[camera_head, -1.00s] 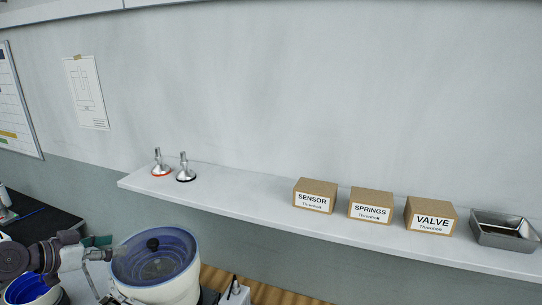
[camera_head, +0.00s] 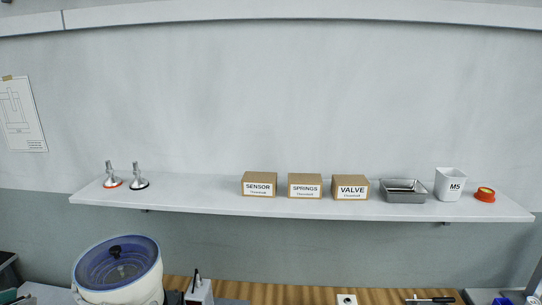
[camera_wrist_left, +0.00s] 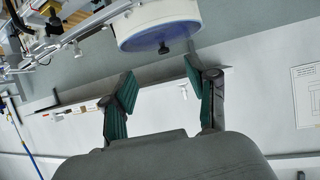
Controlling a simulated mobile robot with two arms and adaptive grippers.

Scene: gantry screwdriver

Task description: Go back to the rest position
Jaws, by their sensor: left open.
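My left gripper (camera_wrist_left: 158,74) shows in the left wrist view with its two green-padded fingers spread apart and nothing between them. Beyond the fingertips is a round white bowl-shaped unit (camera_wrist_left: 160,22) with a dark knob. In the head view this unit (camera_head: 146,288), with a blue transparent lid (camera_head: 118,264), stands at the lower left. My right gripper is in neither view.
A white wall shelf (camera_head: 200,200) carries two metal fittings (camera_head: 124,176), three boxes (camera_head: 305,186), a metal tray (camera_head: 403,197), a white M5 bin (camera_head: 450,186) and a red round item (camera_head: 485,194). A wooden surface (camera_head: 290,293) lies below. The space before the wall is clear.

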